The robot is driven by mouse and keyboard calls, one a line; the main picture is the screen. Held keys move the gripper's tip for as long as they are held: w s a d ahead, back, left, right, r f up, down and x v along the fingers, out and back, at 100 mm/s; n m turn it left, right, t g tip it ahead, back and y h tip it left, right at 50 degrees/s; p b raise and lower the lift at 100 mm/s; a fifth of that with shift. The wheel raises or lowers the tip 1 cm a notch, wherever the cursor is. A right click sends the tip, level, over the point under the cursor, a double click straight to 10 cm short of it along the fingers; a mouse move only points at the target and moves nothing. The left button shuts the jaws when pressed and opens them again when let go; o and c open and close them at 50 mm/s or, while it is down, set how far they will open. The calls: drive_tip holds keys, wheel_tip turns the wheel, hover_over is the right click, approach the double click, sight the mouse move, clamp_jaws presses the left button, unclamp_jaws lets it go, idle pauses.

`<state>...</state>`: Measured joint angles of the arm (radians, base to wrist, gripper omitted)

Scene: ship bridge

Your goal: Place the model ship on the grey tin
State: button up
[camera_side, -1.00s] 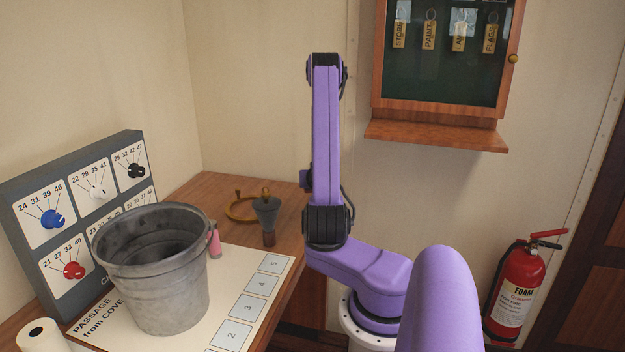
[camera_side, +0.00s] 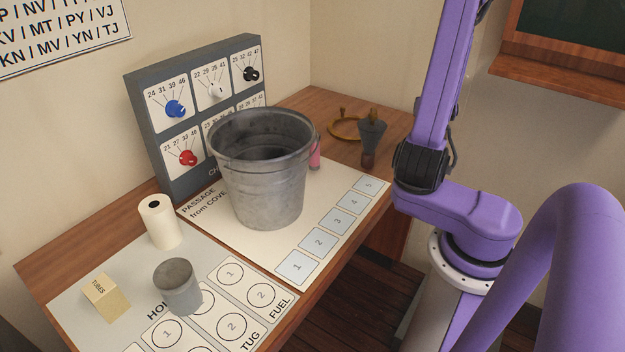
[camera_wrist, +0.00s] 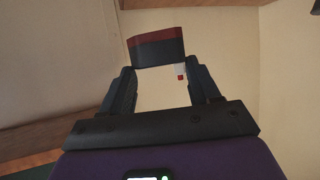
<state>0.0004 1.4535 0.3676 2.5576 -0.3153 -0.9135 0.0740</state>
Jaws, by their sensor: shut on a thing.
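My gripper (camera_wrist: 162,74) shows in the wrist view, its two dark fingers on either side of the end of a dark block with a red band. My gripper and the ship are outside the side view. The grey tin (camera_side: 178,288) looks like a small plain grey cylinder, upright on the chart sheet at the front left of the desk, well apart from my arm.
A large metal bucket (camera_side: 262,185) stands mid-desk. A dial panel (camera_side: 165,135) stands behind.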

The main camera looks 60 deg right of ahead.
wheel_tip(320, 180, up, 14)
drive_tip(key=w+a+r+n+t+y, duration=0.1)
drive_tip(key=w+a+n+t+y, duration=0.15)
drive_tip(key=w+a, duration=0.45)
drive_tip(key=w+a+n+t+y, duration=0.2)
drive_tip(key=w+a+n+t, duration=0.15)
drive_tip(key=w, duration=0.75)
drive_tip(key=w+a+n+t+y, duration=0.1)
drive_tip(key=w+a+n+y, duration=0.3)
drive_tip(key=a, duration=0.4)
drive_tip(key=w+a+n+t+y, duration=0.1)
drive_tip(key=w+a+n+y, duration=0.25)
drive_tip(key=a, duration=0.55)
drive_tip(key=s+a+n+g+y, duration=0.25)
drive_tip(key=a+n+y, duration=0.35)
drive_tip(key=a, duration=1.3)
drive_tip(key=s+a+n+g+y, duration=0.5)
drive_tip(key=s+a+n, duration=0.2)
drive_tip(key=s+a, duration=0.75)
hover_over(181, 269)
drive_tip(key=s, duration=0.1)
drive_tip(key=f, duration=1.3)
drive_tip(key=shift+d+f, duration=0.15)
drive_tip(key=shift+d, duration=0.2)
drive_tip(key=shift+w+a+f, duration=0.2)
drive_tip(key=shift+w+f, duration=0.1)
drive_tip(key=shift+f, duration=0.15)
drive_tip(key=shift+w+a+f, duration=0.2)
drive_tip(key=shift+w+f, duration=0.05)
drive_tip(key=shift+f, duration=1.6)
